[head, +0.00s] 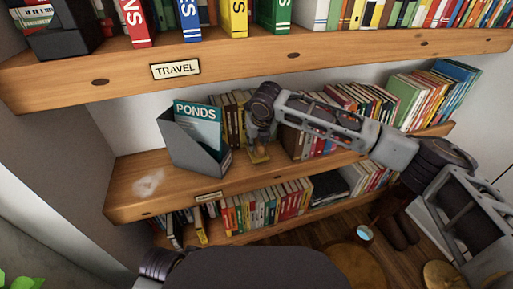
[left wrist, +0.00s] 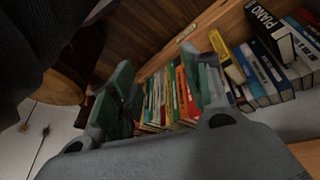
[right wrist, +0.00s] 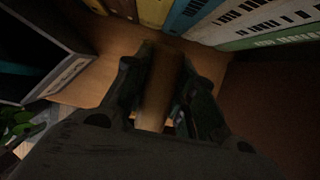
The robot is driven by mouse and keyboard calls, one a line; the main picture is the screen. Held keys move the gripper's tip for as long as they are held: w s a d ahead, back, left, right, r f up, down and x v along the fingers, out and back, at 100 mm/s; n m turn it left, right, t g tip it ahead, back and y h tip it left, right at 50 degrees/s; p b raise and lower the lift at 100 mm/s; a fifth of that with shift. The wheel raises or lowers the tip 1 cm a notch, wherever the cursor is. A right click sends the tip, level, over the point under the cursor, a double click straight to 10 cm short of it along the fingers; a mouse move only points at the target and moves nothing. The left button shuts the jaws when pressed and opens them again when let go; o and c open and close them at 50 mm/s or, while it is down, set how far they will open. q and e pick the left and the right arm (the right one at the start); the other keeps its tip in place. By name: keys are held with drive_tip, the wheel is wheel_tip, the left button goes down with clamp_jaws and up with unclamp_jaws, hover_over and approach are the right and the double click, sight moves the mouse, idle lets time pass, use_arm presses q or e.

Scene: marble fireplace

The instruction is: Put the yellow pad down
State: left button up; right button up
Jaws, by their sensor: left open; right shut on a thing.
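The yellow pad (head: 259,156) shows as a small yellow edge below my right gripper (head: 260,143) in the head view. It is at the middle shelf, between the grey file holder and the books. In the right wrist view, my right gripper (right wrist: 160,95) is shut on a dim tan-brown thing, the pad (right wrist: 160,85), held between both fingers. I cannot tell whether the pad touches the shelf. My left gripper (left wrist: 165,98) is open in the left wrist view, with nothing between its fingers, facing books on a lower shelf.
A grey file holder (head: 185,151) with a PONDS booklet (head: 198,124) stands left of my right gripper. Book rows (head: 340,110) stand to its right and behind. The TRAVEL shelf (head: 250,57) lies above. The shelf's left end (head: 135,190) is bare.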

drive_tip(key=shift+f+b, duration=0.6)
drive_tip(key=shift+f, duration=0.85)
use_arm(q)
drive_tip(key=f, duration=0.2)
drive_tip(key=d+f, duration=0.1)
drive_tip(key=shift+w+f+t+h, duration=0.25)
drive_tip(key=shift+t+h, duration=0.05)
drive_tip(key=shift+s+r, duration=0.1)
drive_tip(key=shift+r, duration=0.15)
use_arm(e)
drive_tip(key=shift+f, duration=0.1)
drive_tip(key=o, duration=0.9)
use_arm(q)
drive_tip(key=shift+w, duration=0.2)
